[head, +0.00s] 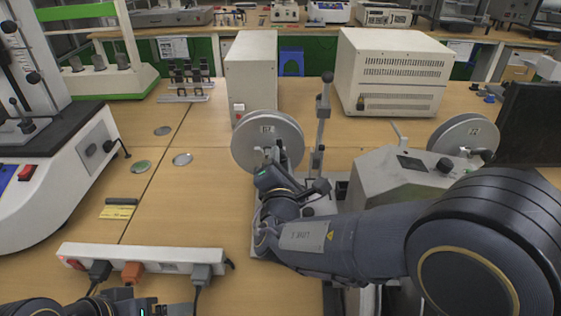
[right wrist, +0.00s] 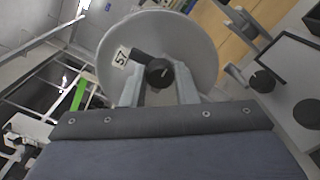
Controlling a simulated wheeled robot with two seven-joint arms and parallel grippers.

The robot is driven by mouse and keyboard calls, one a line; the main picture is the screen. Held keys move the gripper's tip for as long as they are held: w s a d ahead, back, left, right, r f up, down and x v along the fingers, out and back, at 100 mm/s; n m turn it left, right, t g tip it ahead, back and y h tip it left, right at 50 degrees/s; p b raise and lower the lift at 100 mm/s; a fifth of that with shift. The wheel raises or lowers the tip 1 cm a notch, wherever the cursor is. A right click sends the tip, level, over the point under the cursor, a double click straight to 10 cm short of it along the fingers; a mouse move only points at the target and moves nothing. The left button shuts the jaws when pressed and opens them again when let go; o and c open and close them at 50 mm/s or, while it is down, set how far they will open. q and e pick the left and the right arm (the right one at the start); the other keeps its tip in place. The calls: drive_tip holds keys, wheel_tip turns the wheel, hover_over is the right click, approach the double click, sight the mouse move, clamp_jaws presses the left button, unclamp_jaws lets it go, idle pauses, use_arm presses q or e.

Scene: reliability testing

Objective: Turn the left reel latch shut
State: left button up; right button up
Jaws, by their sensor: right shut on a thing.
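The left reel (head: 250,152) is a grey disc on the left side of the bench machine. It fills the upper middle of the right wrist view (right wrist: 195,45), with a white label reading 57. Its latch (right wrist: 158,72) is a black lever with a round knob at the hub. My right gripper (right wrist: 158,92) is shut on the latch, one finger on each side of the knob. In the head view my right gripper (head: 270,160) is at the reel's front, and the latch is mostly hidden. My left gripper (head: 150,309) shows only partly at the bottom edge; its fingers are unclear.
The grey machine box (head: 395,180) and the right reel (head: 465,135) stand right of my gripper. An upright post (head: 322,125) rises close beside the left reel. A power strip (head: 145,258) with plugs lies front left. The table left of the reel is mostly clear.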

drive_tip(key=n, duration=0.4)
drive_tip(key=shift+n+p, duration=1.9)
drive_tip(key=shift+n, duration=3.8)
drive_tip(key=o, duration=1)
drive_tip(key=shift+s, duration=0.1)
drive_tip(key=s, duration=0.7)
drive_tip(key=shift+s, duration=0.35)
